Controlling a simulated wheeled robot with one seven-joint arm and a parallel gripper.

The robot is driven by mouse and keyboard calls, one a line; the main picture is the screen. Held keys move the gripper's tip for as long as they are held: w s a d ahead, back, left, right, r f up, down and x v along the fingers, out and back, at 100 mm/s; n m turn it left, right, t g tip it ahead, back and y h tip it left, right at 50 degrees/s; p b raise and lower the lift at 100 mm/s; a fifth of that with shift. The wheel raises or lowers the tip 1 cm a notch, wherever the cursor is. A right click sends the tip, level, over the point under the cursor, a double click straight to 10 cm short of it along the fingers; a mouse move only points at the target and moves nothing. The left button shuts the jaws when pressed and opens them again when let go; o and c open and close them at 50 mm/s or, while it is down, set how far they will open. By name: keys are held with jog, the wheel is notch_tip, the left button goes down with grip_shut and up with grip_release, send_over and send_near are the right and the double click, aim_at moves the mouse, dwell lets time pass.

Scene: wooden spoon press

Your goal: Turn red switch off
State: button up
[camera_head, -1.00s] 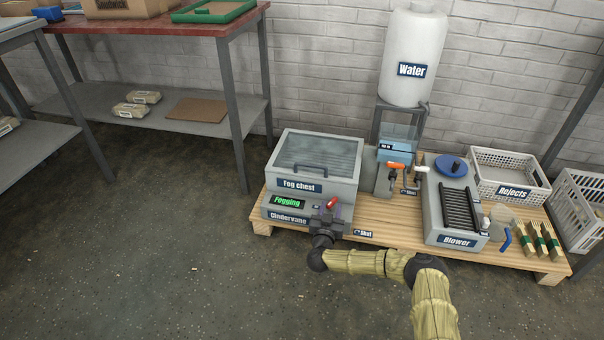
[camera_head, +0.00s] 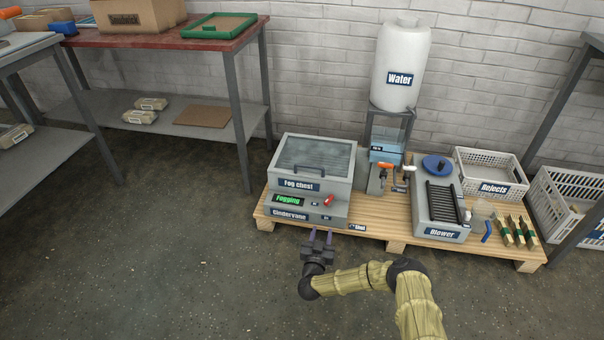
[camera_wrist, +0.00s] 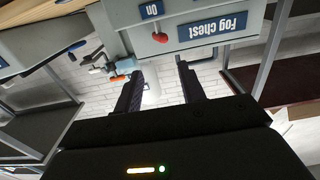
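The red switch (camera_head: 328,201) is a small lever on the front of the grey fog chest (camera_head: 325,160), right of a green-lit display (camera_head: 289,200) reading "Fogging". It tilts up to the right.
The chest stands on a wooden pallet (camera_head: 375,228) with a water tank (camera_head: 400,65), a blower (camera_head: 442,215) and a rejects basket (camera_head: 490,170). A red-topped bench (camera_head: 150,38) stands at the left. The floor in front is clear.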

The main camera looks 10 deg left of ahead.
jog(key=a+r+n+g+y+p, duration=0.1)
jog(key=a+r+n+y+p, duration=0.1)
jog(key=r+p, duration=0.3)
jog(key=a+r+n+g+y+p, duration=0.2)
jog(key=r+y+p, duration=0.2)
jog(key=r, duration=0.9)
jog(key=a+r+n+g+y+p, duration=0.2)
jog(key=r+n+p, duration=0.1)
jog(key=r+p, duration=0.4)
notch_tip(320, 180, up, 2)
jog(key=shift+a+r+y, duration=0.2)
jog(key=shift+r+y, duration=0.05)
jog(key=shift+y, duration=0.15)
jog(key=shift+w, duration=0.1)
jog(key=shift+r, duration=0.1)
